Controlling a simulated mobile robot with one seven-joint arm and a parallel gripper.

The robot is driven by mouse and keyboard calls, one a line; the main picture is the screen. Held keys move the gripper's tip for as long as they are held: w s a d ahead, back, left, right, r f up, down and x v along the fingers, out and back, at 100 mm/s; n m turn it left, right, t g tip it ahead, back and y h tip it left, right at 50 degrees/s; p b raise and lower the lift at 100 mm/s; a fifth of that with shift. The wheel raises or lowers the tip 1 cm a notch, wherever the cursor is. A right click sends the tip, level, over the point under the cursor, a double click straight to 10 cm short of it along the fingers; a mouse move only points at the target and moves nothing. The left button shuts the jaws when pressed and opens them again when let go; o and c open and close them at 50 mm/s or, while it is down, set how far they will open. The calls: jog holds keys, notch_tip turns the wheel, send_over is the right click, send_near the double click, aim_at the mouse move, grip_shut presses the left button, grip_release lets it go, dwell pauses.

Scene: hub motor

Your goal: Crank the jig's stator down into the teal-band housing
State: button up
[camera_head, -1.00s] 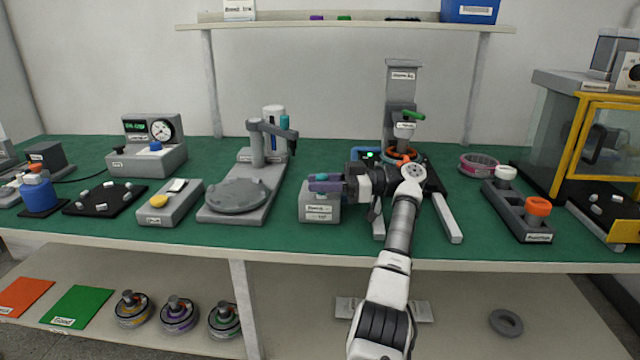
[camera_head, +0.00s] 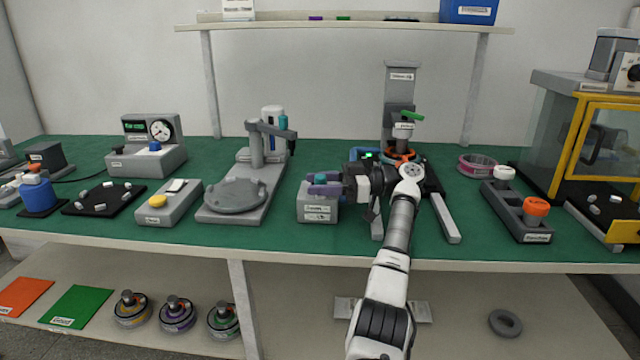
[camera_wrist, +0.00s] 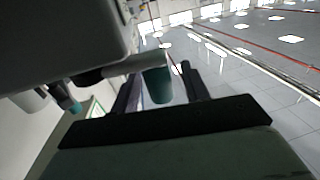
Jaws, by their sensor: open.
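My gripper (camera_head: 324,183) points left over a small grey box (camera_head: 318,211) with a white label. The jig's grey tower (camera_head: 401,85) stands to the right, with a green handle (camera_head: 412,116). An orange-wound stator (camera_head: 402,155) shows low on the jig, partly behind my arm. My arm hides the jig's base, and I cannot make out a teal-band housing there.
A grey press (camera_head: 237,196) stands left of the box. Right of the jig are a magenta-banded ring (camera_head: 478,165) and a grey holder (camera_head: 517,214) with white and orange caps. Several banded housings (camera_head: 177,315) sit on the lower shelf. Green bench shows between the stations.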

jog(key=shift+r, duration=0.1)
notch_tip(320, 180, up, 20)
jog(key=p, duration=0.4)
